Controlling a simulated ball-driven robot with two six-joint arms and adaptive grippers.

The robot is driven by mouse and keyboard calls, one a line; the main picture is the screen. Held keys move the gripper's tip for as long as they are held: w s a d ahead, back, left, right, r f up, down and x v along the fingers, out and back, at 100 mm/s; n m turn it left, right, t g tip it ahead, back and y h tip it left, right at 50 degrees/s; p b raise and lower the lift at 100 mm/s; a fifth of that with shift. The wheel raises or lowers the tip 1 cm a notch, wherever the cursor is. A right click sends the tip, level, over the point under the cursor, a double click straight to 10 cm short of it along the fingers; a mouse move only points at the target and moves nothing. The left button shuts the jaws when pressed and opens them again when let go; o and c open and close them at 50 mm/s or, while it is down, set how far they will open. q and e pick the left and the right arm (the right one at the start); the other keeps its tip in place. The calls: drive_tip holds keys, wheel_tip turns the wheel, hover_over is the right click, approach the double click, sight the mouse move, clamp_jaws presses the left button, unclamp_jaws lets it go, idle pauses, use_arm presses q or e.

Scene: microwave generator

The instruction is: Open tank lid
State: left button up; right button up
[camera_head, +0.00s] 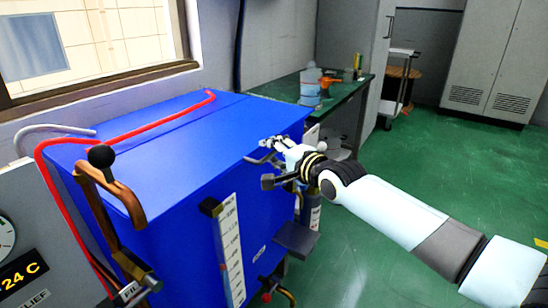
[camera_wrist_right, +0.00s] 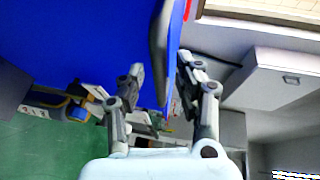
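The tank is a large blue box (camera_head: 165,190) with a flat blue lid (camera_head: 170,125) on top. The lid lies flat and looks closed. A grey bar handle (camera_head: 257,160) sticks out near the lid's right front edge. My right gripper (camera_head: 274,148) is at this handle, coming in from the right. In the right wrist view, the fingers (camera_wrist_right: 160,74) are spread apart, with the dark curved handle (camera_wrist_right: 158,45) between or just ahead of them. I cannot tell whether they touch it. The lid's blue surface fills the upper left there. My left gripper is not in view.
A red hose (camera_head: 130,135) runs over the tank top. A white level gauge (camera_head: 230,245) is on the tank front. A green table (camera_head: 340,95) stands behind at right. Green floor (camera_head: 420,155) is clear at right.

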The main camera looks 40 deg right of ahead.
drive_tip(key=shift+c, duration=0.2)
clamp_jaws()
idle(0.3)
